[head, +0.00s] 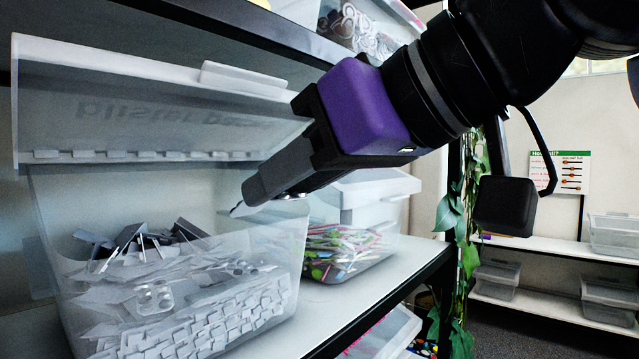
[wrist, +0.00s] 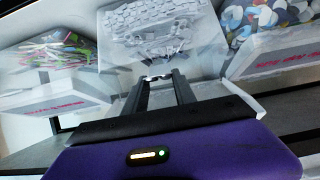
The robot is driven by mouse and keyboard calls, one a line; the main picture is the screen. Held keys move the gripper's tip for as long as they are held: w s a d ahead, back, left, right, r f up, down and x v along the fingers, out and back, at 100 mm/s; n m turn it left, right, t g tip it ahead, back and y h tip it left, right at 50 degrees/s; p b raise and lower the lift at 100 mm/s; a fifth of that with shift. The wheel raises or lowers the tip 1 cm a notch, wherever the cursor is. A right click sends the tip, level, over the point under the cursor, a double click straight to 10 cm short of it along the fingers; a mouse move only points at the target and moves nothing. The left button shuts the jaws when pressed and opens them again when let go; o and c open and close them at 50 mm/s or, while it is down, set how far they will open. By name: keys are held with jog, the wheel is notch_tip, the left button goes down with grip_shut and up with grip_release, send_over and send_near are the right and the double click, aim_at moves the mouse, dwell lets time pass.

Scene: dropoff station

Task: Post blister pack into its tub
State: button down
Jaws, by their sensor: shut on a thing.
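The clear blister pack tub (head: 285,262) stands on the shelf at left, filled with silvery and white packs and some dark pieces. Its lid (head: 150,110) is raised at the back and bears faint "blister" lettering. My gripper (head: 241,209) reaches in from the upper right, its tips at the tub's right side near rim height, above the contents. It is shut on a small pale blister pack (wrist: 158,77), mostly hidden by the fingers. In the wrist view my gripper (wrist: 160,80) points toward the tub (wrist: 112,62).
In the wrist view another lidded tub (wrist: 275,55) flanks the other side. A shelf above (head: 215,25) limits height. Bare shelf (head: 400,275) shows in front.

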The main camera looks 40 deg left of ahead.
jog(key=w+a+f+p, duration=0.1)
jog(key=a+p, duration=0.5)
jog(key=a, duration=0.7)
jog(key=shift+a, duration=0.2)
jog(key=shift+f, duration=0.1)
jog(key=c, duration=0.9)
grip_release()
jog(key=shift+d, duration=0.1)
jog(key=b+v, duration=0.1)
jog(key=v, duration=0.6)
jog(key=shift+d+b, duration=0.25)
jog(key=shift+b, duration=0.05)
